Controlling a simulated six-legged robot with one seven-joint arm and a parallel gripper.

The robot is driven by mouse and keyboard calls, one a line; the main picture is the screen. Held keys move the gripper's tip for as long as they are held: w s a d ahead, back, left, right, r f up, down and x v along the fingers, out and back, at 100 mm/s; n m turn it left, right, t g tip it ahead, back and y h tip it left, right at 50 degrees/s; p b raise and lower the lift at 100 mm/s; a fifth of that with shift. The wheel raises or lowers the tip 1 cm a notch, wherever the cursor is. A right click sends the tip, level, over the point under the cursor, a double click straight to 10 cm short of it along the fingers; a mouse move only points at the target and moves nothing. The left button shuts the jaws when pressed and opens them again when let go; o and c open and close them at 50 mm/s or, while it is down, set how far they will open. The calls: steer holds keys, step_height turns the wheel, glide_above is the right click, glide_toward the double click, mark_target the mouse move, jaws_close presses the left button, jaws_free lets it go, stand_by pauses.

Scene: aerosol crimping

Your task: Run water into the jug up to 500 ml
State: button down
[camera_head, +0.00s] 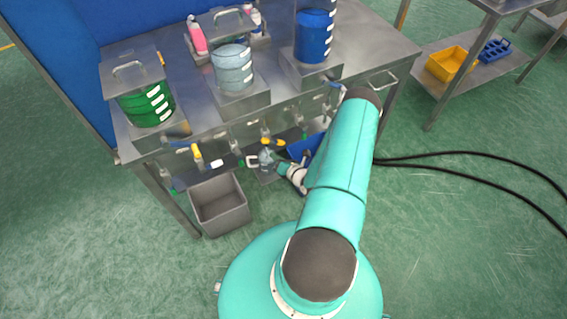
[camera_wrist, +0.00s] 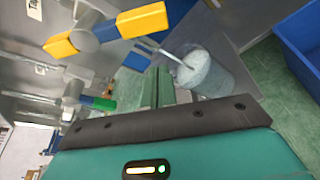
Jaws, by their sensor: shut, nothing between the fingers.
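The clear jug (camera_head: 266,159) stands below the middle tank, under the row of taps. In the wrist view the jug (camera_wrist: 198,72) is just beyond and right of my fingers, with pale, frothy-looking contents. A thin, pale line, water or a spout, runs from the tap to its mouth; I cannot tell which. The level marks are not readable. The tap's yellow lever (camera_wrist: 143,20) is above my fingers. The middle tank (camera_head: 233,70) holds clear liquid. My gripper (camera_wrist: 158,85) is shut and empty, close to the jug and below the lever; I cannot tell whether it touches either.
A green-liquid tank (camera_head: 147,104) stands left and a blue-liquid tank (camera_head: 313,38) right. A grey bin (camera_head: 220,205) stands on the floor. A blue bin (camera_wrist: 300,35) is right of the jug.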

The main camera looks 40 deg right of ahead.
mark_target(272, 140)
steer(key=shift+s+d+r, duration=0.2)
steer(key=shift+d+r, duration=1.05)
steer(key=shift+r, duration=0.25)
